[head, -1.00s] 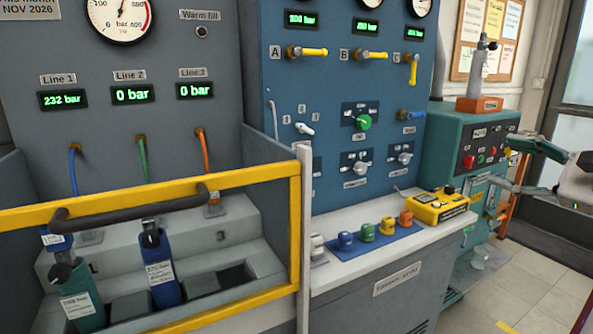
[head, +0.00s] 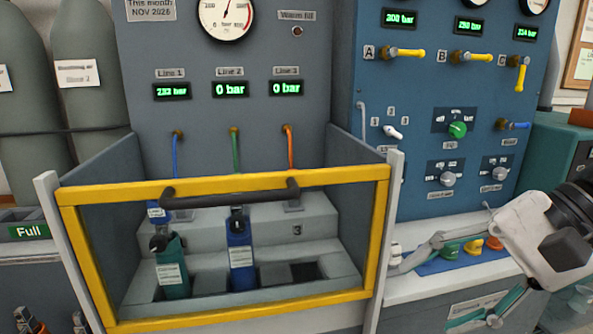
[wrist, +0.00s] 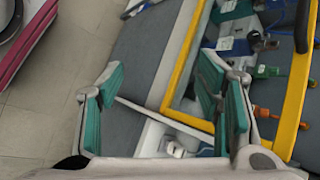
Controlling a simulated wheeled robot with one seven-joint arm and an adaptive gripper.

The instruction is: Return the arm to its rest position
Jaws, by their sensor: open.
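My gripper (head: 448,284) is at the lower right of the head view, in front of the white ledge of the blue panel. Its two fingers are spread apart with nothing between them. In the wrist view the gripper (wrist: 160,88) is also open, with teal pads on both fingers. The arm behind it runs off the right edge of the head view, so most of its pose is hidden.
The yellow-framed guard (head: 222,190) with its dark handle stands left of my gripper, enclosing a teal cylinder (head: 172,272) and a blue cylinder (head: 241,262). Coloured caps (head: 473,247) lie on the ledge behind the fingers. Grey floor (wrist: 60,85) shows in the wrist view.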

